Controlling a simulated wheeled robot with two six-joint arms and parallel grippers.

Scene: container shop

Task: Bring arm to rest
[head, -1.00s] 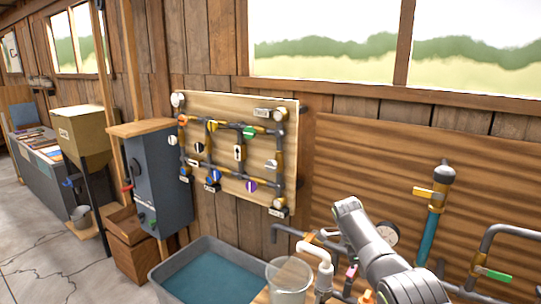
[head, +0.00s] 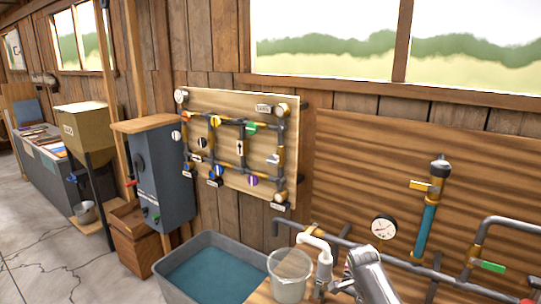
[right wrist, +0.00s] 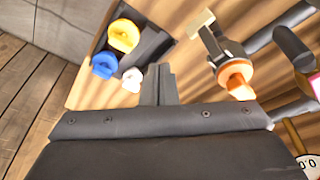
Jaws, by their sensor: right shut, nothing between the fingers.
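My right arm (head: 368,276) shows in the head view at the bottom, right of the clear bucket, with its gripper out of sight there. In the right wrist view my right gripper (right wrist: 158,84) is shut, its fingers together with nothing between them. Beyond it are a yellow knob (right wrist: 124,35), a blue knob (right wrist: 104,65), a white knob (right wrist: 132,79) and an orange-handled valve (right wrist: 238,82). My left gripper is in neither view.
A pipe board (head: 228,145) with coloured valves hangs on the wall. A grey tub (head: 160,271) of water stands below it, beside the clear bucket (head: 289,272). Pipes with a gauge (head: 384,226) and a yellow-handled valve (head: 425,187) run along the right wall. A grey cabinet (head: 165,180) stands left.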

